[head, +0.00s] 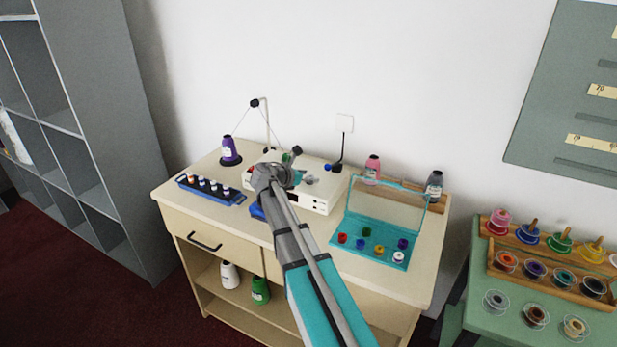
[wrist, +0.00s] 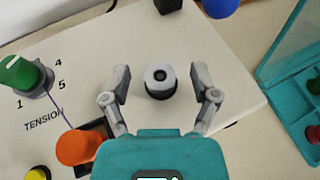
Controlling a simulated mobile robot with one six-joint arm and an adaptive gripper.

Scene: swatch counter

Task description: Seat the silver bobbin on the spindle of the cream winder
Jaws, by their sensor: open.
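The cream winder (head: 321,197) stands on the counter; its top fills much of the wrist view (wrist: 85,75). A silver, ring-shaped bobbin (wrist: 160,74) shows from above with a dark centre and a dark round base under it. It appears to be on the winder's spindle; the spindle itself cannot be told apart from the dark centre. My gripper (wrist: 161,82) is open, with one finger on each side of the bobbin and visible gaps between. In the head view my arm hides most of the gripper and the bobbin.
On the winder are a green tension knob (wrist: 24,74) and an orange button (wrist: 78,146). A teal case (head: 368,258) with raised clear lid holds coloured bobbins at right. A blue rack (head: 205,193) and purple thread cone (head: 229,150) stand left.

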